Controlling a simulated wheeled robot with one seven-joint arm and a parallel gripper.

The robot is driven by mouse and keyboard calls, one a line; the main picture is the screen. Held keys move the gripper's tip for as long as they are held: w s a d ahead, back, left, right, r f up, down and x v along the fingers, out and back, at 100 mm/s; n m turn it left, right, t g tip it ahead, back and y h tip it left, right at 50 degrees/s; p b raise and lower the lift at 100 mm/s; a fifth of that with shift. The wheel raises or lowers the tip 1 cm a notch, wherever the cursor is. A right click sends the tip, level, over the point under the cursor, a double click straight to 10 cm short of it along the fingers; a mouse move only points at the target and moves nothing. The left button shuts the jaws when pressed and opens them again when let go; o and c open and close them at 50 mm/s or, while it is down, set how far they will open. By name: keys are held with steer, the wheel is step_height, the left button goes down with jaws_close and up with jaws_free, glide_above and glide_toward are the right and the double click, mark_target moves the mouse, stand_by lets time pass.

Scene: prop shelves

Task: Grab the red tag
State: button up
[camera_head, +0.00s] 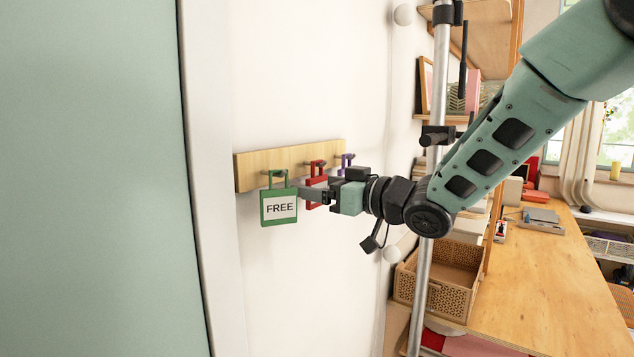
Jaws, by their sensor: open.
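The red tag (313,181) hangs from a peg on a wooden rack (249,172) on the white wall. It is the middle one of three tags, and my gripper hides part of it. My gripper (303,190) is open and reaches in from the right, with its fingers at the red tag. I cannot tell whether they touch it or whether the tag lies between them. A green tag (279,222) reading "FREE" hangs to the left, close to the fingertips. A purple tag (345,162) hangs to the right, mostly hidden behind my gripper.
A door frame edge (205,180) stands left of the rack. To the right are a metal pole (421,290), a woven basket (441,292) and a wooden desk (550,290). The wall below the rack is clear.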

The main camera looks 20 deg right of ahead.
steer(key=shift+w+a, duration=0.3)
steer(key=shift+w, duration=0.05)
steer(key=c, duration=1.1)
steer(key=shift+o, duration=0.2)
steer(key=shift+s+d, duration=0.1)
